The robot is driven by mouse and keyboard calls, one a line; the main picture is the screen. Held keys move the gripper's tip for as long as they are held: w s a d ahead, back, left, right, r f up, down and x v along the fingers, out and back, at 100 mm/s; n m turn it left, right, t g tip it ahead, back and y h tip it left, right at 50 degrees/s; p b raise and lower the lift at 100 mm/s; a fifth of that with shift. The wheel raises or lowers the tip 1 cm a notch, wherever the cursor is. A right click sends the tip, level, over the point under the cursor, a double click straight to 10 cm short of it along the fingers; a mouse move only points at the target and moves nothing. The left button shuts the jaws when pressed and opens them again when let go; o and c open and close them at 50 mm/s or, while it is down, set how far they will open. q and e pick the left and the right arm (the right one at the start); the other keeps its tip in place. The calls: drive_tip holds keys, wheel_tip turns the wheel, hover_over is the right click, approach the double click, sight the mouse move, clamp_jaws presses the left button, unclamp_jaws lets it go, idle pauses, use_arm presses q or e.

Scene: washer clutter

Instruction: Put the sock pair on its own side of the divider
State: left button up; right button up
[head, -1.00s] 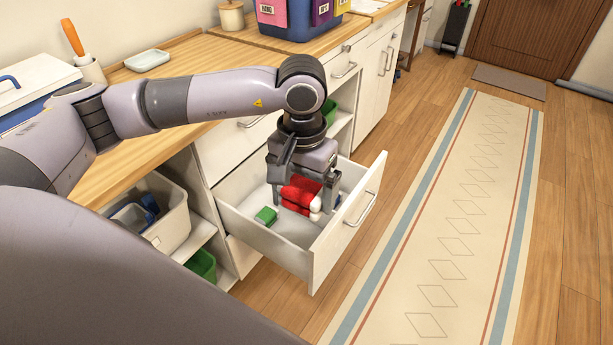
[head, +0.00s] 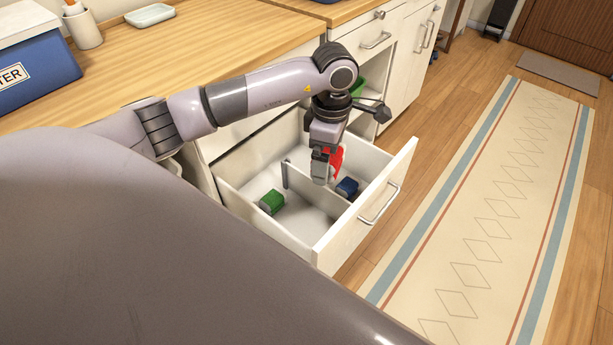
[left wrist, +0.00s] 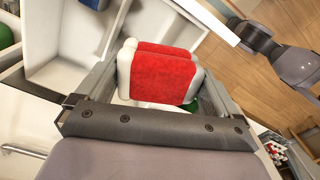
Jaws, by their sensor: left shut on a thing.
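My left gripper (head: 324,170) is shut on the sock pair (head: 337,158), a red roll with white ends, which is partly hidden behind the fingers. In the left wrist view the sock pair (left wrist: 160,75) sits between the two fingers. The gripper is over the open drawer (head: 325,232), in line with its divider (head: 299,183); I cannot tell exactly which side the socks are over. A green bundle (head: 271,202) lies in the nearer left compartment. A dark blue bundle (head: 346,188) lies on the other side of the divider. My right gripper is not in view.
The drawer front with its handle (head: 379,204) stands out over the wood floor. The wooden counter (head: 190,65) is above and behind, with a blue box (head: 35,60) at left. A patterned runner (head: 490,200) lies to the right.

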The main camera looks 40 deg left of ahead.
use_arm(q)
drive_tip(key=a+f+n+b, duration=0.2)
drive_tip(key=f+n+b, duration=0.2)
drive_tip(key=f+n, duration=0.2)
drive_tip(key=a+f+n+b, duration=0.3)
drive_tip(key=f+n+b, duration=0.2)
drive_tip(key=f, duration=0.6)
drive_tip(key=n, duration=0.2)
drive_tip(key=shift+f+n, duration=0.2)
drive_tip(key=shift+n, duration=0.1)
drive_tip(key=o, duration=0.8)
drive_tip(key=shift+w+a, duration=0.1)
wheel_tip(320, 180, up, 7)
drive_tip(key=shift+r+p, duration=0.1)
drive_tip(key=shift+p, duration=0.45)
